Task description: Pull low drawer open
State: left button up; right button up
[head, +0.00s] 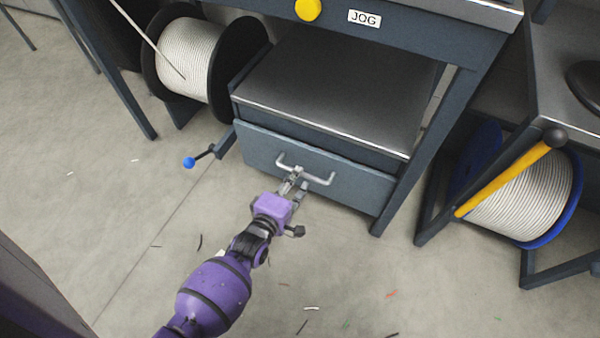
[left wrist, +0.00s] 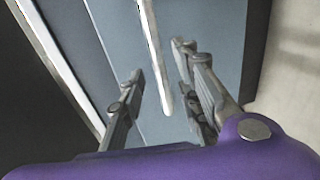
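The low drawer (head: 262,148) is a blue-grey front under a metal-topped cabinet, with a pale bar handle (head: 318,180) across it. I cannot tell whether the drawer stands slightly out. My left gripper (head: 296,184) is at the handle, in front of the drawer. In the left wrist view the left gripper (left wrist: 160,68) has its two fingers apart. The handle (left wrist: 153,48) runs between them, with a visible gap on each side. The fingers partly hide the handle in the head view. My right gripper is not in view.
A white cable reel (head: 190,55) stands at the left and another on a blue spool (head: 525,200) at the right, by a yellow lever (head: 505,180). The floor before the drawer is open, with small scraps.

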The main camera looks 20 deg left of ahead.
pick_arm(q)
jog(key=shift+b+x, duration=0.55)
jog(key=shift+x, duration=1.15)
jog(key=shift+c, duration=0.4)
grip_shut()
